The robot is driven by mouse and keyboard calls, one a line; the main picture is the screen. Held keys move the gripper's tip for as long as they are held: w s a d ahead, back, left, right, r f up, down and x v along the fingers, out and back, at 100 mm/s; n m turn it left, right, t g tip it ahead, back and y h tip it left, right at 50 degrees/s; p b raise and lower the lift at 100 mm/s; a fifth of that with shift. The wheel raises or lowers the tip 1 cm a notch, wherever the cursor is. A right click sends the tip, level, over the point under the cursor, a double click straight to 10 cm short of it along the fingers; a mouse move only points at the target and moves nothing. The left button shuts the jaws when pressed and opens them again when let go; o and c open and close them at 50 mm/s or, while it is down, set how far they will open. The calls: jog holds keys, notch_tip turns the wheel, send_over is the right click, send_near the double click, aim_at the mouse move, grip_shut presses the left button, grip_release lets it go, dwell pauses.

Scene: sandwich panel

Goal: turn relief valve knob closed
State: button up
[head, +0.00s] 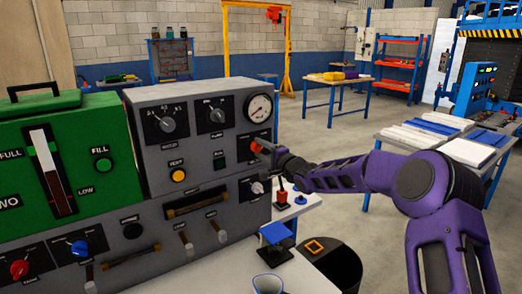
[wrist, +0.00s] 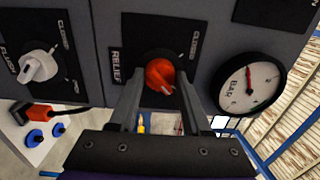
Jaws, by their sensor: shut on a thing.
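The relief valve knob (wrist: 160,74) is orange-red and sits on a black plate marked RELIEF on the grey panel (head: 225,120). In the wrist view my gripper (wrist: 161,82) has one finger on each side of the knob, shut on it. Part of the plate's lettering is hidden, and I cannot tell exactly where the knob points. In the head view my gripper (head: 270,148) reaches the panel's right side from the right, and a bit of the orange knob (head: 256,146) shows at its tip.
A round gauge (wrist: 249,85) with a red needle sits right of the knob in the wrist view. A white flush knob (wrist: 38,66) is at the left. Below the panel, a red-handled lever (head: 281,190) stands near my arm.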

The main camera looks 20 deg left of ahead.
grip_shut()
jog(key=shift+n, duration=0.3)
jog(key=n+b, duration=0.1)
jog(key=n, duration=0.2)
jog(key=shift+f+n, duration=0.1)
jog(key=shift+n, duration=0.3)
jog(key=n+b, duration=0.1)
jog(key=n, duration=0.3)
jog(key=shift+n, duration=0.3)
jog(key=n+b, duration=0.2)
jog(key=n, duration=0.3)
jog(key=shift+n+b, duration=1)
jog(key=shift+n, duration=1)
jog(key=o, duration=1.2)
grip_release()
